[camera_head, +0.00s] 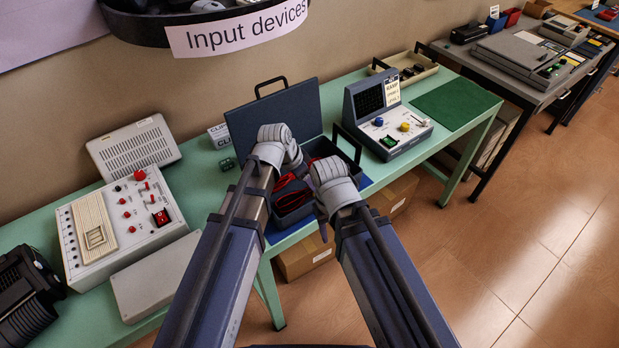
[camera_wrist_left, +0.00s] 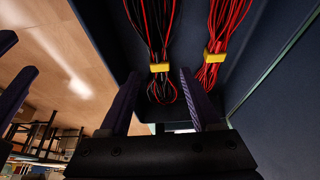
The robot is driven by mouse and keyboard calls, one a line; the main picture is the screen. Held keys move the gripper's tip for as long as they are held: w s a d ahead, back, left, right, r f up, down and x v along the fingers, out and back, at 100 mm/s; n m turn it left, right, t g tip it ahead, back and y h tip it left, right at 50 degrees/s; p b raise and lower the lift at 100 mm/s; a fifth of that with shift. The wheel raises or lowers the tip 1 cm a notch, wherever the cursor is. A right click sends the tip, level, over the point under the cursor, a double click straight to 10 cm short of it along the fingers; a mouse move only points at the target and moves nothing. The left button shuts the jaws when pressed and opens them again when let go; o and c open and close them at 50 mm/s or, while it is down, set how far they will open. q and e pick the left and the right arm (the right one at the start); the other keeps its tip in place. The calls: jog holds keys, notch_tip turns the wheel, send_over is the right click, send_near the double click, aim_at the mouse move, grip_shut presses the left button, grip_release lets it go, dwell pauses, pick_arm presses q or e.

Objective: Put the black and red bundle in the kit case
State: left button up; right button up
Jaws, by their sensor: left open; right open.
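The black and red bundle (camera_wrist_left: 150,30) has a yellow tie and shows in the left wrist view, lying against the dark inside of a case or tray. The kit case stands on the green table with its dark lid (camera_head: 258,120) open. Red and black wires show low in its body (camera_head: 292,190), partly hidden by my arms. My left gripper (camera_wrist_left: 160,98) is open, its fingers on either side of the bundle's looped end; contact cannot be told. My right gripper (camera_head: 322,218) is open at the case's front right, apart from the bundle; its fingers also show at the left wrist view's left edge.
A second, redder bundle (camera_wrist_left: 218,35) with a yellow tie lies beside the first. A red-buttoned panel (camera_head: 120,225) stands left and a console with a screen (camera_head: 385,115) right of the case. A green mat (camera_head: 455,103) lies clear farther right.

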pick_arm(q)
jog(key=p+v, duration=0.7)
jog(key=v, duration=0.2)
jog(key=s+a+f+n+g+y, duration=0.1)
jog(key=s+n+y, duration=0.1)
jog(key=s, duration=0.5)
jog(key=s+a+n+g+y, duration=0.1)
jog(key=s+n+g+y, duration=0.1)
jog(key=s+n, duration=0.3)
jog(key=shift+s+f+y, duration=0.4)
jog(key=shift+s+y, duration=0.2)
jog(key=shift+s, duration=0.3)
